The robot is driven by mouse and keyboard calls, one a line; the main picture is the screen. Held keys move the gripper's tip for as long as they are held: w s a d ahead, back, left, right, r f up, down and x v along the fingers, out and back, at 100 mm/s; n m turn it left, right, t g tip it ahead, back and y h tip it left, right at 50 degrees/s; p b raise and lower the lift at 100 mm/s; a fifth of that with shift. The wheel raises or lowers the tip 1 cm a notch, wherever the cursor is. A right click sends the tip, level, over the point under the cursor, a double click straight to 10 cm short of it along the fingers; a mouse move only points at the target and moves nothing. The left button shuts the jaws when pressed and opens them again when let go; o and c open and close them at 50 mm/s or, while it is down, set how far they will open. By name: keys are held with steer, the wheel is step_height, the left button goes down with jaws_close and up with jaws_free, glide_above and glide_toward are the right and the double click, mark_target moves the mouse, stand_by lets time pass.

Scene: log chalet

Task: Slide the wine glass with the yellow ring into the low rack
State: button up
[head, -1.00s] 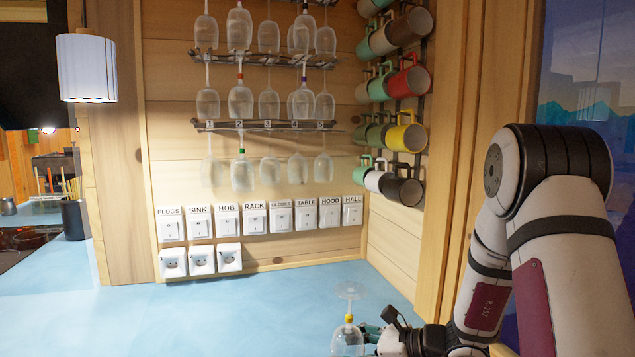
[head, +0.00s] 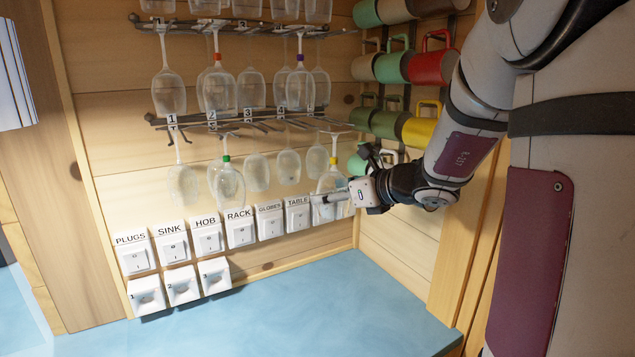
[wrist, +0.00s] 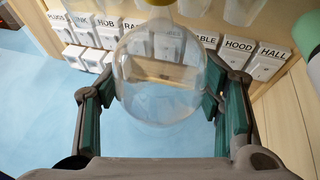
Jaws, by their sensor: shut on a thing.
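The wine glass with the yellow ring (head: 334,161) hangs bowl-down, roughly upright, in my gripper (head: 332,198). My gripper is shut on its bowl, which fills the space between the fingers in the wrist view (wrist: 160,78). The glass's stem and foot overlap the rack's right end, right of tag 4. I cannot tell whether the foot is between the rails or in front of them.
A green-ringed glass (head: 227,185) and several plain glasses hang from the low rack, close left of the held glass. An upper rack (head: 240,28) holds more glasses. Mugs (head: 420,128) hang close on the right. Switches (head: 240,230) line the wall below; the blue counter (head: 290,310) is clear.

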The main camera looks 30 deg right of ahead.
steer(key=shift+w+d, duration=0.1)
steer(key=shift+w, duration=0.05)
steer(key=shift+w, duration=0.1)
steer(key=shift+w+d+f+b, duration=0.1)
steer(key=shift+w+b, duration=0.35)
steer(key=shift+w, duration=0.45)
steer(key=shift+w+f+b, duration=0.2)
steer(key=shift+w+b, duration=1.55)
steer(key=shift+w, duration=4.95)
steer(key=o, duration=1)
steer(key=shift+p+v, duration=0.65)
steer(key=shift+v, duration=0.9)
